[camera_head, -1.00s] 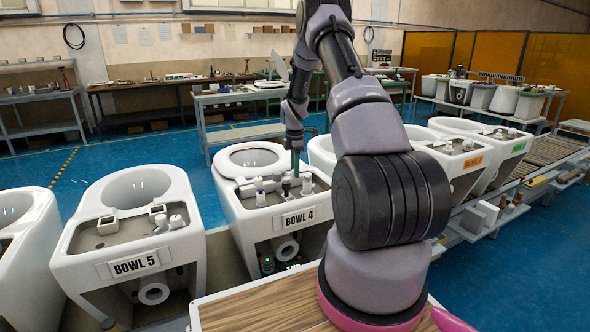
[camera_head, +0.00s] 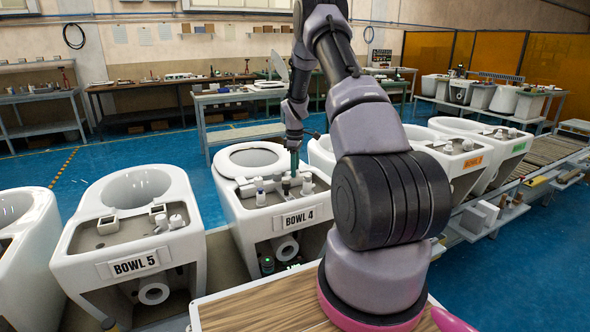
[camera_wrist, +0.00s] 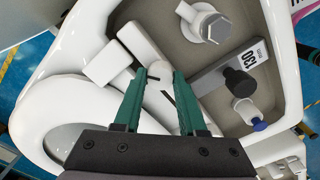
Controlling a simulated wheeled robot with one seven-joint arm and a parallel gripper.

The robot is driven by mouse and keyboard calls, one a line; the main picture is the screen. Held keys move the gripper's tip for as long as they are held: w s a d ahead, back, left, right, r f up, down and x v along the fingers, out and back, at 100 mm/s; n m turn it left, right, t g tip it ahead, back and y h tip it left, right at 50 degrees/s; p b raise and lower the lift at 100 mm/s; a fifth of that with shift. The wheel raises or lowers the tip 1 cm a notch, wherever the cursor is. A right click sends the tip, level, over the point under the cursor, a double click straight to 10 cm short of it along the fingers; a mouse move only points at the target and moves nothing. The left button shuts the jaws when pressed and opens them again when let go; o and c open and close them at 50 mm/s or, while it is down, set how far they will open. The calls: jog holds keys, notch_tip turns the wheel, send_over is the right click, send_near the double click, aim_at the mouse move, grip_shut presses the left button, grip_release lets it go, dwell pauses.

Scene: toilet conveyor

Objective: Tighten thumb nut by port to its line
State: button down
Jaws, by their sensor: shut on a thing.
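Bowl 4 (camera_head: 300,217) stands below my arm, its lid ring and rear deck facing up. My gripper (camera_wrist: 160,74) has green fingers and points down at the deck. It is shut on a small white round nut (camera_wrist: 158,72), with a dark mark near it between the fingers. Whether the mark lines up with a line on the deck I cannot tell. In the head view my gripper (camera_head: 295,165) is small, and the nut is hidden there.
In the wrist view, a grey plate labelled 130 (camera_wrist: 225,72) carries a black knob (camera_wrist: 238,82). A white bottle-like part with a blue tip (camera_wrist: 248,113) and a white hex-headed fitting (camera_wrist: 210,24) stand nearby. Bowl 5 (camera_head: 130,240) stands to the left.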

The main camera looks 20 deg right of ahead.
jog(key=m, duration=1.2)
jog(key=shift+m, duration=0.4)
jog(key=m, duration=1.2)
jog(key=shift+d, duration=0.1)
jog(key=shift+c, duration=2.4)
grip_release()
jog(key=shift+r, duration=0.1)
